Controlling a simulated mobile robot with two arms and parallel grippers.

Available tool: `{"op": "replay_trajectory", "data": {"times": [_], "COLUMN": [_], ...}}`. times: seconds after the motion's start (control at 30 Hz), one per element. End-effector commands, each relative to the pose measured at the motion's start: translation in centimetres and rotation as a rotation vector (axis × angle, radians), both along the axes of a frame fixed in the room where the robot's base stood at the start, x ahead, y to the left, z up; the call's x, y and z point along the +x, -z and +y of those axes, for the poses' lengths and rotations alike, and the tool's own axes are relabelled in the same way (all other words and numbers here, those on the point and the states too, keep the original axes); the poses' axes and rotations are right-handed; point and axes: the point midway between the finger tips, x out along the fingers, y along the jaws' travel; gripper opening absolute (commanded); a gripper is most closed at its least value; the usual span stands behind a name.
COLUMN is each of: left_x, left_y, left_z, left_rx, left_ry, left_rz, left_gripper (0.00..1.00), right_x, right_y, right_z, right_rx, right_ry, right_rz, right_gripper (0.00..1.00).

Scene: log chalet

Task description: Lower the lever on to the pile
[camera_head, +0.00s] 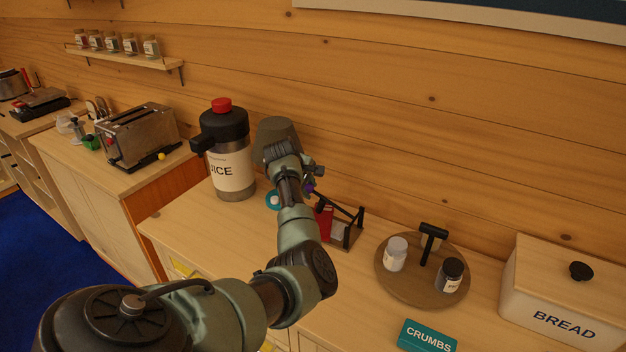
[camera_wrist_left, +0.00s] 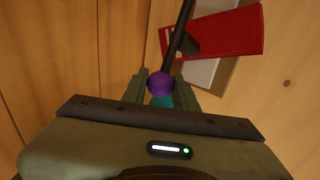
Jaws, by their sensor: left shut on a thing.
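The lever (camera_wrist_left: 178,40) is a black rod with a purple ball knob (camera_wrist_left: 160,84) at its end. My left gripper (camera_wrist_left: 161,88) is shut on the knob, a finger on each side. In the head view the gripper (camera_head: 310,185) is at the knob, at the left end of the black-framed holder (camera_head: 346,234). A red piece (camera_wrist_left: 232,35) lies beneath the rod, over a pale grey-white base or stack (camera_wrist_left: 203,72); I cannot tell which part is the pile. The red piece also shows in the head view (camera_head: 324,221), partly hidden by my arm.
A round wooden tray (camera_head: 405,286) with two jars stands to the right, beside the bread box (camera_head: 560,300). The teal crumbs box (camera_head: 428,338) is in front. The log wall is close behind.

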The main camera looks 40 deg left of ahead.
Motion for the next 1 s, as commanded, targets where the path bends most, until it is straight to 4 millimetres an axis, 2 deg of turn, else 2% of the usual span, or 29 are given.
{"op": "replay_trajectory", "data": {"times": [0.4,0.87,0.9,0.97,1.0], "left_x": [-0.1,-0.1,-0.1,-0.1,-0.1], "left_y": [2.5,2.7,2.7,2.7,2.7], "left_z": [0.6,0.6,0.5,0.5,0.5], "left_rx": [-0.020,-0.020,-0.020,-0.020,-0.020], "left_ry": [0.001,0.001,0.001,0.001,0.001], "left_rz": [-0.004,-0.002,-0.002,-0.003,-0.003], "left_gripper": [0.00,0.00,0.34,0.50,0.50], "right_x": [0.0,0.0,0.0,0.0,0.0], "right_y": [0.2,0.2,0.2,0.2,0.2], "right_z": [-0.2,-0.2,-0.2,-0.2,-0.2], "right_rx": [-0.002,-0.002,-0.002,-0.002,-0.002], "right_ry": [-0.001,-0.002,-0.001,-0.001,-0.001], "right_rz": [0.000,0.001,0.001,0.001,0.001], "right_gripper": [0.36,0.36,0.36,0.36,0.36]}}
